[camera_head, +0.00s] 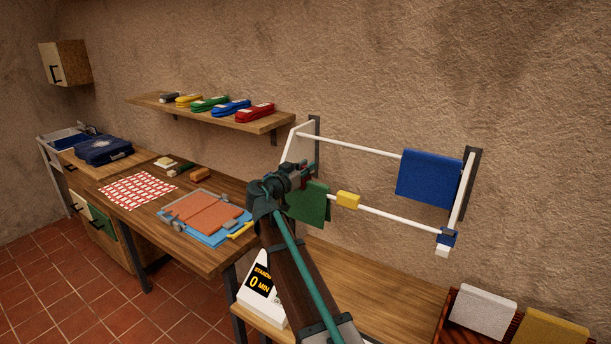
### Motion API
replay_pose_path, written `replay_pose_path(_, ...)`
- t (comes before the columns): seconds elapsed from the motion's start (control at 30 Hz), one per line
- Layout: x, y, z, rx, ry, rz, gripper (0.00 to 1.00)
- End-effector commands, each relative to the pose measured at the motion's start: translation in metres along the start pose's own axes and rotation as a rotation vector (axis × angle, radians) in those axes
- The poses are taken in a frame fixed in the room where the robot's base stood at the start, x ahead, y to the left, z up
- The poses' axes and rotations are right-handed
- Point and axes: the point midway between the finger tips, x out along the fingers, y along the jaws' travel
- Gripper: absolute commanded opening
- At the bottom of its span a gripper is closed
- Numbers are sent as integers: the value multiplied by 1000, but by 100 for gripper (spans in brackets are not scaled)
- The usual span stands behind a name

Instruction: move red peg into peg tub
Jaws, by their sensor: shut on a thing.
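My gripper (306,177) is at the left part of the wall rack, beside the upper edge of a green cloth (310,203) that hangs there. It is shut on a small red thing, which looks like the red peg (305,182); the fingers hide most of it. Whether the peg still touches the cloth or the bar cannot be told. I cannot make out a peg tub for certain in this view.
The white-barred rack (350,145) also carries a yellow peg (348,200), a blue cloth (428,178) and a blue piece (447,238) at its lower right corner. A crate (443,318) holds folded cloths.

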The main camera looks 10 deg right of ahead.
Motion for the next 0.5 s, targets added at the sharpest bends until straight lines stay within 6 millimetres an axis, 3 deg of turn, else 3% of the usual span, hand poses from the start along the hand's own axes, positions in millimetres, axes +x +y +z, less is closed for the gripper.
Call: replay_pose_path(0.5,0,0,-13,1,2,1,0)
